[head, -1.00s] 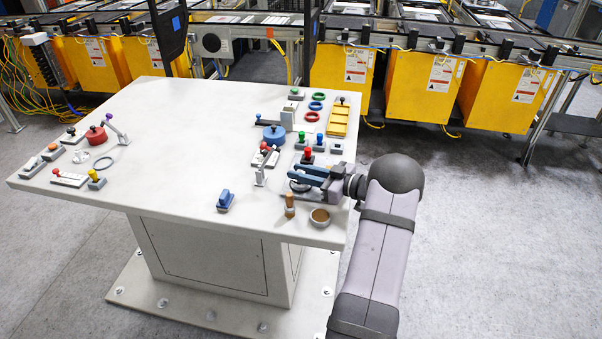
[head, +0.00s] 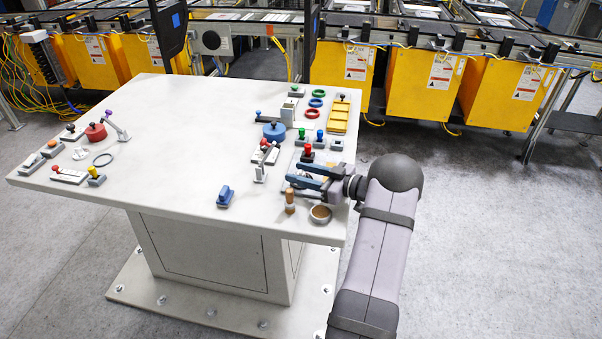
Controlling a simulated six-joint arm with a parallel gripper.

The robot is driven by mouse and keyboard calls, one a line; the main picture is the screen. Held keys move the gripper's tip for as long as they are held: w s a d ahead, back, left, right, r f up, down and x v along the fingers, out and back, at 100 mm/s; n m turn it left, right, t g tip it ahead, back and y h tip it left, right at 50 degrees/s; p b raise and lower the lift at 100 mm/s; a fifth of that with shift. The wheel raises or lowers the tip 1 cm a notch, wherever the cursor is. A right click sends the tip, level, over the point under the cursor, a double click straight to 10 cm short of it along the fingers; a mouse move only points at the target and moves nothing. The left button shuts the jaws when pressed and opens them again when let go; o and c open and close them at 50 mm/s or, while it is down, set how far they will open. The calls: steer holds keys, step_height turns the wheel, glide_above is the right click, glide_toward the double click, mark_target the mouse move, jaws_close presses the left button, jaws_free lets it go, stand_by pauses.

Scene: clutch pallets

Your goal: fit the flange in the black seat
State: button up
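My gripper (head: 292,174) is over the right part of the table, low above a pale plate near the right edge. Its two blue fingers appear spread apart, and I see nothing clearly held between them. The fingers and wrist hide most of what lies beneath, so I cannot make out the black seat there. I cannot tell for sure which part is the flange.
A blue block (head: 225,196) lies to the left. The table (head: 190,130) is clear in the middle.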

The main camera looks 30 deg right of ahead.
steer(key=shift+r, duration=0.1)
steer(key=shift+r+p, duration=0.45)
steer(key=shift+r, duration=0.15)
steer(key=b+v, duration=0.2)
steer(key=v, duration=1)
steer(key=shift+f, duration=0.1)
